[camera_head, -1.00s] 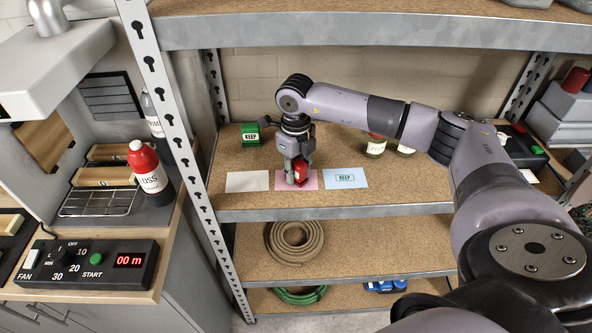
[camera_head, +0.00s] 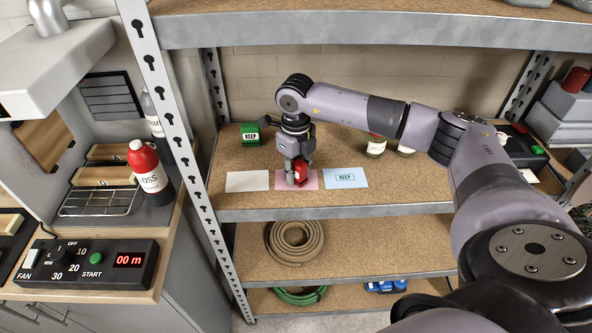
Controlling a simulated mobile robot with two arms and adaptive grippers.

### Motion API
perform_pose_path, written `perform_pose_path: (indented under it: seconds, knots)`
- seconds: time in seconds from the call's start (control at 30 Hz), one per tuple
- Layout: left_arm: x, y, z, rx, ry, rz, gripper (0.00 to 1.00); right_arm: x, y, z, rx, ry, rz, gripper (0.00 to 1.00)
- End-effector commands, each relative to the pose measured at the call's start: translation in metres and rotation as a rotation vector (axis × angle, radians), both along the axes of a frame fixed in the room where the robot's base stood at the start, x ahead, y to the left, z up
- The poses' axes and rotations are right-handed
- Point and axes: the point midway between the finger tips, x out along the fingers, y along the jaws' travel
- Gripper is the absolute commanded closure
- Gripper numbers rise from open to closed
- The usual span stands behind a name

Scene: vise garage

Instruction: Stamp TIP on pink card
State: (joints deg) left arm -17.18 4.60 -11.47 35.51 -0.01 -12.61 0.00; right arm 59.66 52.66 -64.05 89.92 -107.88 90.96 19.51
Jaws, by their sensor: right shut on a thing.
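A pink card (camera_head: 311,184) lies on the wooden shelf between a white card (camera_head: 247,181) and a blue card (camera_head: 345,178). The blue card bears a KEEP mark. My right gripper (camera_head: 297,178) points down over the pink card, shut on a red stamp (camera_head: 301,171). The stamp is low at the card and seems to touch it; its underside and any print beneath are hidden. A green stamp (camera_head: 250,134) labelled KEEP stands at the back left of the shelf. My left gripper is out of view.
Jars (camera_head: 376,146) stand behind my right arm. A metal upright (camera_head: 168,110) edges the shelf at left, and another shelf (camera_head: 380,30) runs above. A hose coil (camera_head: 294,241) lies on the shelf below. A red-capped bottle (camera_head: 150,174) stands on the left counter.

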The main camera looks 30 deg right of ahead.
Motion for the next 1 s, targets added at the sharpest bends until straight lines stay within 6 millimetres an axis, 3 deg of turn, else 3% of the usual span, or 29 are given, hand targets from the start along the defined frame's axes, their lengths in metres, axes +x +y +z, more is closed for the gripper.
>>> perform_pose_path:
  seconds: [1.0]
  knots:
    - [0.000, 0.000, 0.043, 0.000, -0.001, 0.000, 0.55, 0.000, 0.000, 0.070, 0.000, 0.001, 0.000, 0.93]
